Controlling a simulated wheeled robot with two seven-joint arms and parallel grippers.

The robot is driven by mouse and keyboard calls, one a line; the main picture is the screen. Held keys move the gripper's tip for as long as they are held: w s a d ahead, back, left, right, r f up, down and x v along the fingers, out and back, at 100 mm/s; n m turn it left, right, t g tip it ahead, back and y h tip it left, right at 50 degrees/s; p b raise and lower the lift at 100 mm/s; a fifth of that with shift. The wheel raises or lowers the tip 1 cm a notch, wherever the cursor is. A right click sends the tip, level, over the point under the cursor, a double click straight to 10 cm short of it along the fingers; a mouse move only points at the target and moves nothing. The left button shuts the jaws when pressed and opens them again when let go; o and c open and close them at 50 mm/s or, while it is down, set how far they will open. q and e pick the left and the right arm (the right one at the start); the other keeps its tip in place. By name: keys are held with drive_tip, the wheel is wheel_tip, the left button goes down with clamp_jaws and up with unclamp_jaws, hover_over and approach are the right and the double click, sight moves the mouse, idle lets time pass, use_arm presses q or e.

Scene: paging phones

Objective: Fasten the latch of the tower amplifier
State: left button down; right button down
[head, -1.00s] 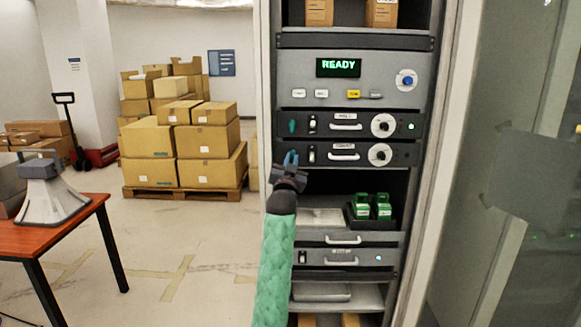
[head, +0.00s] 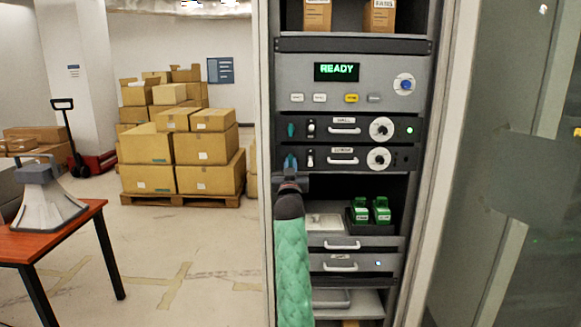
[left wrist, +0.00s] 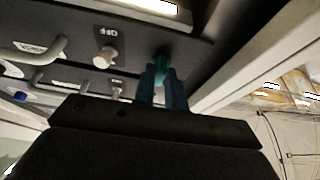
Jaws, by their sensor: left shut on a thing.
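Two dark amplifier units sit one above the other in the rack. The lower amplifier (head: 400,158) has a white handle, a dial and a small white toggle; its name label is too small to read surely. The upper amplifier (head: 400,129) shows a teal latch (head: 291,130) at its left end, standing upright. My left gripper (head: 290,163) is at the left end of the lower amplifier. In the left wrist view its blue fingers (left wrist: 164,88) are shut on that unit's teal latch (left wrist: 162,60), which they partly hide. My right gripper is not in view.
Above is a grey panel (head: 380,75) with a READY display. Below, a shelf holds green modules (head: 382,210), with a grey drawer (head: 385,262) under it. The rack's left post (head: 266,120) stands close beside my left gripper. A horn speaker (head: 45,200) stands on a table.

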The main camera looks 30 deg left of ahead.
use_arm(q)
drive_tip(key=c, duration=1.4)
unclamp_jaws()
drive_tip(key=shift+c, duration=0.2)
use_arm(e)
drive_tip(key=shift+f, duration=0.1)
